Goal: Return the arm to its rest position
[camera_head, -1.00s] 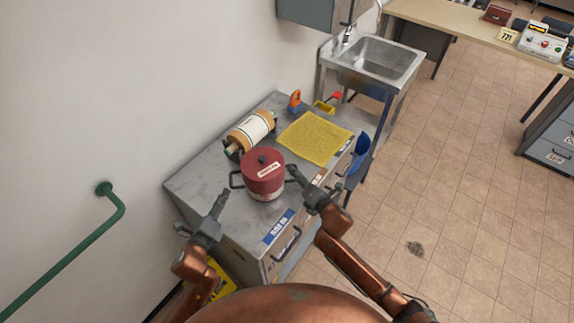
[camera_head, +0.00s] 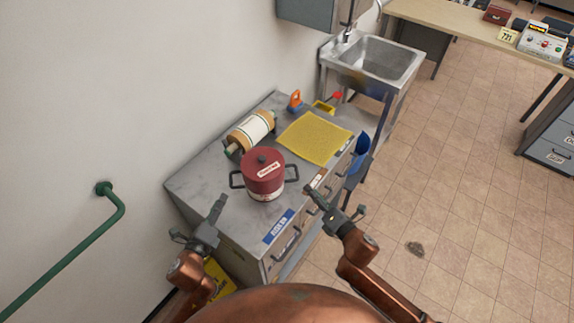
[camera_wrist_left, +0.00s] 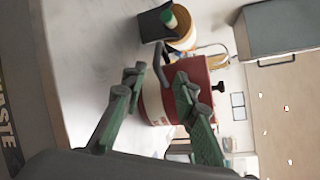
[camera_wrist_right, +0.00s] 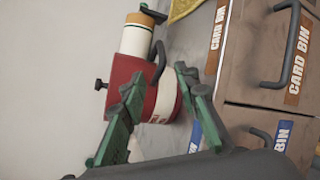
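A dark red pot (camera_head: 263,178) with a lid, a white label and two black side handles stands upright on the grey metal cabinet top (camera_head: 200,180). My left gripper (camera_head: 220,204) is open and empty, in front and left of the pot, apart from it. My right gripper (camera_head: 310,192) is empty, just right of the pot's right handle and over the cabinet's front edge. Its fingers are spread in the right wrist view (camera_wrist_right: 160,90). The pot also shows beyond the spread fingers in the left wrist view (camera_wrist_left: 190,72).
A cream roll with wooden ends (camera_head: 251,131) lies behind the pot. A yellow cloth (camera_head: 315,138) lies to its right. A steel sink (camera_head: 372,60) stands at the back. A green rail (camera_head: 110,215) runs along the left wall. Open tiled floor (camera_head: 460,170) lies right.

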